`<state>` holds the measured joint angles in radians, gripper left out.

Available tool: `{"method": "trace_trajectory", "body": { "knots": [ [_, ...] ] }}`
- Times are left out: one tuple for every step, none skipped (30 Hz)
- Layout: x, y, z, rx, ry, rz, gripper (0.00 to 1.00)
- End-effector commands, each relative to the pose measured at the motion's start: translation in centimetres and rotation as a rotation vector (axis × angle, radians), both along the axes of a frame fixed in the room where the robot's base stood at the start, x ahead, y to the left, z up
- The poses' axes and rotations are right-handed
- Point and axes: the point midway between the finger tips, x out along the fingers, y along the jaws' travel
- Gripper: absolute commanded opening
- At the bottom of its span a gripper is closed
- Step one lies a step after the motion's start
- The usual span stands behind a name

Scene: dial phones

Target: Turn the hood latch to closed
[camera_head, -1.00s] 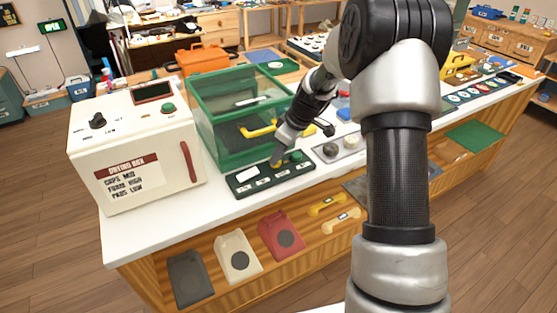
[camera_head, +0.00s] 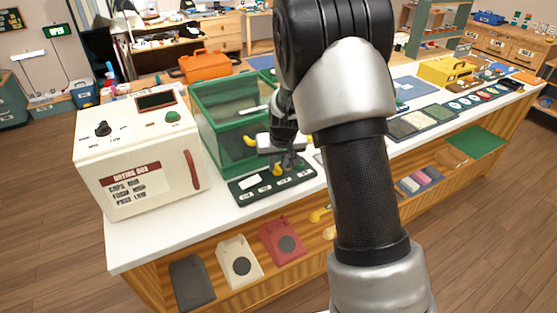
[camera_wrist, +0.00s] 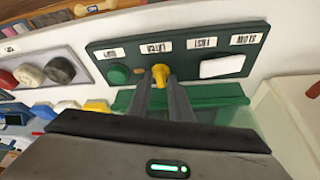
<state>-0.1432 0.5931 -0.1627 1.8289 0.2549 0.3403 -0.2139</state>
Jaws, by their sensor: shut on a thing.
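The hood latch is a small yellow knob (camera_wrist: 160,74) on a dark green panel (camera_wrist: 105,51), under one of several white labels. My gripper (camera_wrist: 160,84) has its two fingers on either side of this knob and is shut on it. In the head view, my gripper (camera_head: 282,163) reaches down onto the panel (camera_head: 249,194), and the yellow knob (camera_head: 277,171) shows at its fingers. The hood is a green-framed clear box (camera_head: 212,131) directly behind the panel. The knob's exact angle is hard to read because the fingers cover part of it.
A white drying box (camera_head: 130,150) stands left of the panel. On the panel, a green button (camera_wrist: 118,75) and a white rectangular switch (camera_wrist: 222,66) flank the latch. A grey plate with round buttons (camera_wrist: 45,62) lies beside it. The white counter's front edge (camera_head: 210,225) is clear.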

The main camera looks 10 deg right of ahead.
Motion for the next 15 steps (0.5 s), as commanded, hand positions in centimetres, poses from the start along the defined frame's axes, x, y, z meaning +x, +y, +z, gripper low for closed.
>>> {"method": "trace_trajectory", "body": {
  "knots": [
    [-0.08,0.14,0.10,0.001,0.003,-0.022,0.00],
    [-0.08,0.15,0.09,0.002,0.003,-0.035,0.00],
    [-0.08,0.19,0.06,0.003,0.003,-0.051,0.00],
    [-0.09,0.17,0.05,0.002,0.003,-0.061,0.00],
    [-0.08,0.16,0.04,0.002,0.003,-0.071,0.00],
    [-0.08,0.16,0.03,0.003,0.003,-0.081,0.00],
    [-0.08,0.17,0.01,0.002,0.003,-0.087,0.00],
    [-0.08,0.18,-0.01,0.004,0.003,-0.094,0.00],
    [-0.09,0.17,-0.03,0.004,0.003,-0.100,0.00],
    [-0.09,0.17,-0.06,0.004,0.004,-0.103,0.00],
    [-0.09,0.16,-0.07,0.004,0.004,-0.107,0.00],
    [-0.08,0.15,-0.09,0.004,0.004,-0.110,0.00],
    [-0.09,0.15,-0.10,0.004,0.004,-0.112,0.00],
    [-0.10,0.14,-0.11,0.005,0.004,-0.113,0.00],
    [-0.10,0.14,-0.13,0.005,0.004,-0.114,0.00]
  ]
}}
